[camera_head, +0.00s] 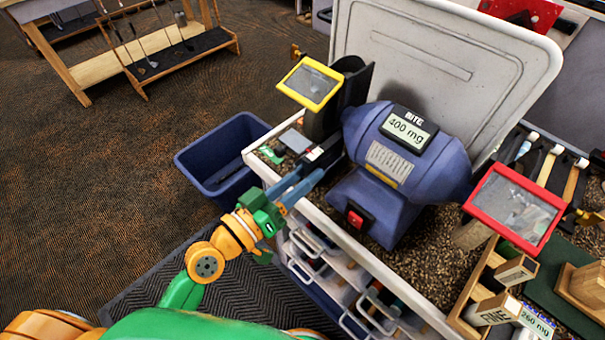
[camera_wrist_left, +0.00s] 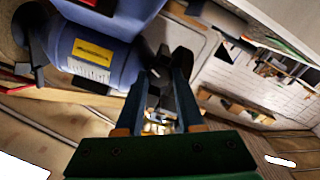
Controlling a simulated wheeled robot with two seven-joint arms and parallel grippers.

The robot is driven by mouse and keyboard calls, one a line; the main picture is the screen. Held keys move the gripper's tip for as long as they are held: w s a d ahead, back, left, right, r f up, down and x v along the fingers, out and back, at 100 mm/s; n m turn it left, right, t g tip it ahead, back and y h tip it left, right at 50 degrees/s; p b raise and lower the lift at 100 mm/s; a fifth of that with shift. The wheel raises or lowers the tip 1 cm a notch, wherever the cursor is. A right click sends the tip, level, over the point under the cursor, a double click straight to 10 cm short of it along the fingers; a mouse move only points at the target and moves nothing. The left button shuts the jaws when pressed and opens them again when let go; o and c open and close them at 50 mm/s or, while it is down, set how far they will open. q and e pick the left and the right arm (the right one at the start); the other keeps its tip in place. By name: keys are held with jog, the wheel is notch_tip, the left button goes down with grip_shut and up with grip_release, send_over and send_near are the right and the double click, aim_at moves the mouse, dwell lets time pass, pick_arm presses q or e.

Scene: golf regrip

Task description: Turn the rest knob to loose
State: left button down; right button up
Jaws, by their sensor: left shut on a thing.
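The blue bench grinder (camera_head: 385,210) stands on the gravel-topped workbench, with a "BITE 400 mg" display on top. A yellow-framed shield (camera_head: 311,83) is over its left wheel and a red-framed shield (camera_head: 514,205) over its right. My left gripper (camera_head: 312,178) reaches in from the left to the front of the left wheel, by the rest. In the left wrist view its two blue fingers are shut on a dark knob (camera_wrist_left: 182,62) beside the grinder's blue body (camera_wrist_left: 108,60). In the head view the knob is mostly hidden. I cannot read its setting. My right gripper is out of view.
A blue bin (camera_head: 222,150) stands on the floor left of the bench. A red switch (camera_head: 357,216) is on the grinder's front. A grey lid stands up behind it. Wooden blocks (camera_head: 497,309) and brushes (camera_head: 549,165) are at the right. A club rack is far left.

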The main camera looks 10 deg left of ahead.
pick_arm(q)
jog(key=c, duration=0.9)
grip_release()
jog(key=o, duration=0.3)
jog(key=shift+w, duration=0.1)
jog(key=shift+o, duration=0.2)
jog(key=b+v, duration=0.3)
jog(key=v, duration=0.4)
